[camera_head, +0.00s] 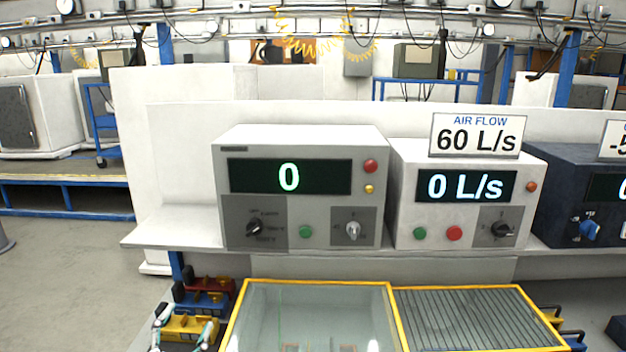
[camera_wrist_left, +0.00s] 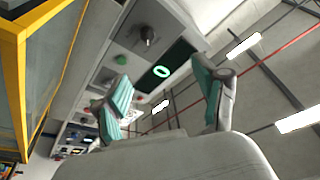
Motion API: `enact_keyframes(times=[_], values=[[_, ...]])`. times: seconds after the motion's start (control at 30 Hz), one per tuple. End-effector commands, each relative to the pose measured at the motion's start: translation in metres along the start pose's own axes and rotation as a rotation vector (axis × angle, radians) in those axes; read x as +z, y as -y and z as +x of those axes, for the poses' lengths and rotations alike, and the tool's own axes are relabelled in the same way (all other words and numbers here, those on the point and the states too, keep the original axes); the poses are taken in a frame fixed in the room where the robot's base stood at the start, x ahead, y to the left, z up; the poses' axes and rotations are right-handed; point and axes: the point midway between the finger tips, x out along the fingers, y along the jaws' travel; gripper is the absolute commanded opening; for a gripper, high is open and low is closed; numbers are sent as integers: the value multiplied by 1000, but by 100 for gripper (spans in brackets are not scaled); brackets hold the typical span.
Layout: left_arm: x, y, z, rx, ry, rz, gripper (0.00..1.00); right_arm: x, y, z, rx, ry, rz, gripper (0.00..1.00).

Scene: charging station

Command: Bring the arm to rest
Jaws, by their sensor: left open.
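My left gripper (camera_head: 184,328) shows at the bottom left of the head view, low beside the yellow-framed glass case. In the left wrist view its two teal-padded fingers (camera_wrist_left: 165,100) stand apart with nothing between them. Behind them in that view is the grey control box (camera_wrist_left: 125,40) with a lit 0. In the head view that grey control box (camera_head: 300,215) stands on the white shelf, apart from the gripper. My right gripper is not in view.
A glass case (camera_head: 310,284) with a yellow frame and a ribbed grille (camera_head: 470,315) lie in front. Yellow, blue and red clamp-like parts (camera_head: 190,327) sit close by the left gripper. An air flow box (camera_head: 460,215) and a dark box (camera_head: 580,195) stand to the right. Open floor lies left.

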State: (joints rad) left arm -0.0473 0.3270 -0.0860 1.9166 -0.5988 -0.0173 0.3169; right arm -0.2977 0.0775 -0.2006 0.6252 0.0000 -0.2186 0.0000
Motion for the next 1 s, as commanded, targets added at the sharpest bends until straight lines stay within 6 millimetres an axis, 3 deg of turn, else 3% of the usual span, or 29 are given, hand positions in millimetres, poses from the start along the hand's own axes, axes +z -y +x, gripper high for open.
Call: enact_keyframes(times=[0.27, 0.47, 0.6, 0.7, 1.0], values=[[28, -8, -29, -39, 212, -88, 72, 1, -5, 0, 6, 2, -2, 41], [58, -27, -74, -40, 473, -186, 72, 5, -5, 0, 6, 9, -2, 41], [80, -57, -135, 15, 755, -282, 72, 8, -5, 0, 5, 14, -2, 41], [86, -81, -181, 83, 944, -339, 72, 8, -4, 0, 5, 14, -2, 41], [70, -125, -281, 287, 1293, -430, 72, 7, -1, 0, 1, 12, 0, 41]])
